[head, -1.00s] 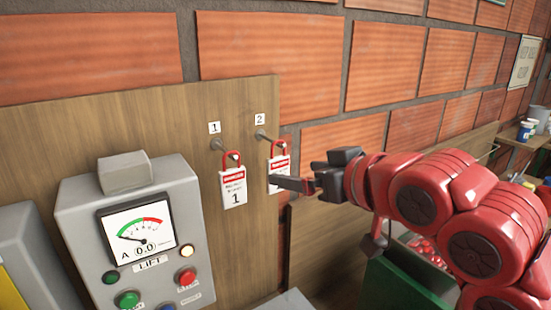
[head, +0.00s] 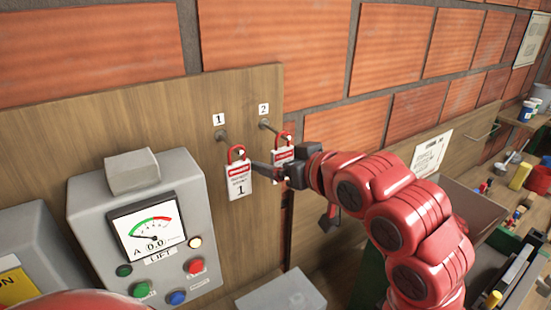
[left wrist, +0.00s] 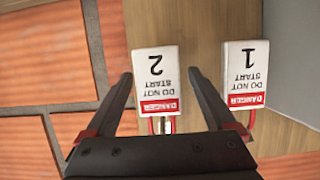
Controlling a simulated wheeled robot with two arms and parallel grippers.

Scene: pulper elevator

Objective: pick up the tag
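Two white tags with red DANGER bands hang by red loops from pegs on a wooden board. Tag 1 (head: 238,183) is at the left and tag 2 (head: 283,154) at the right in the head view. My left gripper (head: 272,170) is at tag 2, with one finger reaching across towards tag 1 and partly covering tag 2. In the left wrist view, tag 2 (left wrist: 157,79) shows upside down between the two spread fingers, with gaps on both sides. Tag 1 (left wrist: 246,73) is outside the right finger. My right gripper is not in view.
A grey control box (head: 145,235) with a gauge and buttons stands left of the tags. The wooden board (head: 110,120) and brick wall (head: 290,45) are behind. A cluttered bench (head: 500,240) is at the right.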

